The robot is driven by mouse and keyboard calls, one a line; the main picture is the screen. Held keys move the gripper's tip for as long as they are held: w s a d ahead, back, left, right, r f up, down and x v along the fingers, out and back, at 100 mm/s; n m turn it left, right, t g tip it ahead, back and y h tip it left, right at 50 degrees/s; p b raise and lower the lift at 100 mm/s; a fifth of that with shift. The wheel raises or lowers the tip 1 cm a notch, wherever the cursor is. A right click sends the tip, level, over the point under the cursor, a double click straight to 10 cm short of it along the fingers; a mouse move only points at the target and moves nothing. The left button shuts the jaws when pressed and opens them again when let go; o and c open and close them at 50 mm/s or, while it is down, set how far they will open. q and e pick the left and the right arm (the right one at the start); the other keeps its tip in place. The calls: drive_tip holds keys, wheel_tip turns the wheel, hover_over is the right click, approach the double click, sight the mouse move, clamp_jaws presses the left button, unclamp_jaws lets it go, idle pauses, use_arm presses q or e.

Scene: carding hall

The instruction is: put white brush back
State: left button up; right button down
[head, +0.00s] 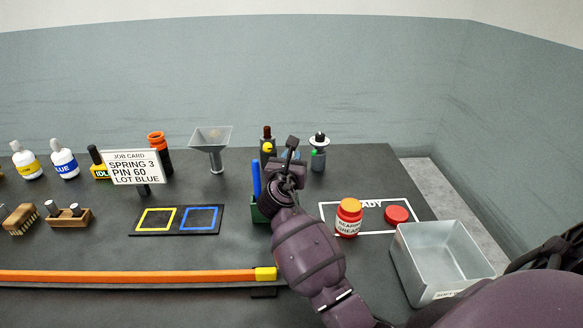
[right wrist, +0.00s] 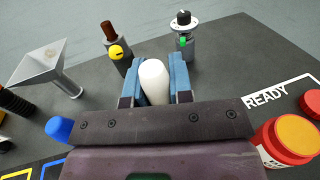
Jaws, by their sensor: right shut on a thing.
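My right gripper (head: 288,160) is over the table beside the green holder (head: 259,211). In the right wrist view, its two blue fingers (right wrist: 153,85) are shut on a rounded white piece, which I take to be the white brush (right wrist: 154,80). The rest of the brush is hidden behind the gripper body, and I cannot make it out in the head view. The green holder has a blue handle (head: 256,178) standing upright in it; the blue tip (right wrist: 59,128) also shows in the right wrist view. My arm hides part of the holder. My left gripper is out of view.
An orange bar (head: 130,276) crosses the front left.

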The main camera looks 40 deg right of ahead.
drive_tip(key=shift+f, duration=1.15)
drive_tip(key=c, duration=1)
unclamp_jaws()
drive_tip(key=v, duration=1.2)
